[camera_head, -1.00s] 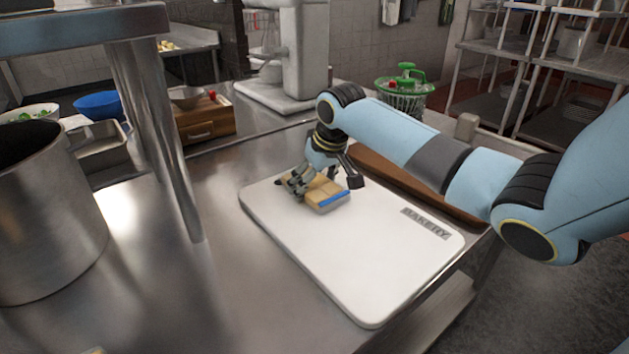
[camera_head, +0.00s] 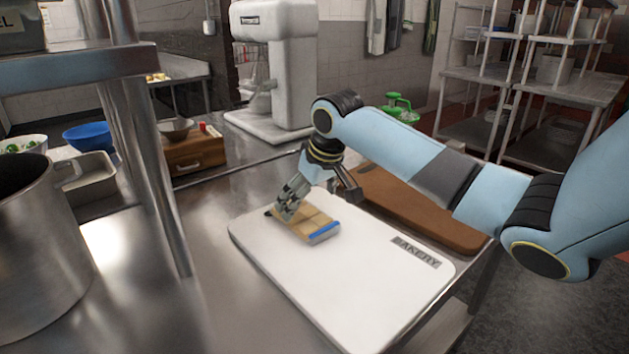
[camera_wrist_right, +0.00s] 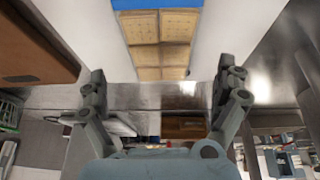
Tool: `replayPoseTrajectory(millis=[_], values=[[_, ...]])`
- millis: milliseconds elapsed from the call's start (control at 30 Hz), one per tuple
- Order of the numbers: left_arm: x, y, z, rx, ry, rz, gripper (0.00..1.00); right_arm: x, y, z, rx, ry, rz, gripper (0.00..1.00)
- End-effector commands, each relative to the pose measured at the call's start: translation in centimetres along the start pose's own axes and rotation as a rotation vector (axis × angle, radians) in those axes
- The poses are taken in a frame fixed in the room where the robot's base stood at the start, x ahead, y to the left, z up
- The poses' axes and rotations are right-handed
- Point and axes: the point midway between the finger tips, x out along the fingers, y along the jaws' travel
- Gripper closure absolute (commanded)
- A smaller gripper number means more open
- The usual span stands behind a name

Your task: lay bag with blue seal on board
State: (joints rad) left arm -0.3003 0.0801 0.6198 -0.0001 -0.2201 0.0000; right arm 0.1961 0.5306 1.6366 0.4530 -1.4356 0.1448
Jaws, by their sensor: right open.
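The bag with the blue seal (camera_head: 312,222) lies flat on the white board (camera_head: 345,285) marked BAKERY, near its far left part. It holds tan square pieces, and its blue seal faces the front right. My right gripper (camera_head: 318,202) is open just above and behind the bag, with one finger to each side. In the right wrist view the bag (camera_wrist_right: 160,45) lies beyond my spread, empty fingers (camera_wrist_right: 165,75), with its blue seal at the top edge. Exact contact between the left-hand finger and bag is unclear. My left gripper is not in view.
A brown board (camera_head: 420,208) lies behind the white one. A large steel pot (camera_head: 40,255) and a shelf post (camera_head: 150,150) stand at left. A wooden box (camera_head: 195,152) and a white mixer (camera_head: 275,60) are farther back. The front of the white board is clear.

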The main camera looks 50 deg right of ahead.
Motion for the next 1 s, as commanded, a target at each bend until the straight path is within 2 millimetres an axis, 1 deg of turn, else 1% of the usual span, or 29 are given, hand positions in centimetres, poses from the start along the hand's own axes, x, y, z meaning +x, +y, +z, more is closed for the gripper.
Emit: replayPoseTrajectory(millis=[33,100,200,333,500,1000], values=[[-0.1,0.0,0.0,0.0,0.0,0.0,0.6,-1.3,0.1,0.0,-0.004,0.002,0.003,0.0],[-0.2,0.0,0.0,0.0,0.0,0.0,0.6,-2.9,0.1,-0.1,-0.004,0.002,0.002,0.0],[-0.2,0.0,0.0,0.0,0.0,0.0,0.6,-4.7,0.1,0.0,-0.003,0.002,0.002,0.0],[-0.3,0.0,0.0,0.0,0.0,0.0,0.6,-6.3,0.0,0.0,-0.001,0.001,0.0,0.0],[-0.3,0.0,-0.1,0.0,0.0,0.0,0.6,-7.0,0.0,0.0,0.0,-0.001,0.0,0.0],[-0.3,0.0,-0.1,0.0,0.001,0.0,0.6,-7.0,0.0,0.0,0.0,-0.001,-0.001,0.0]])
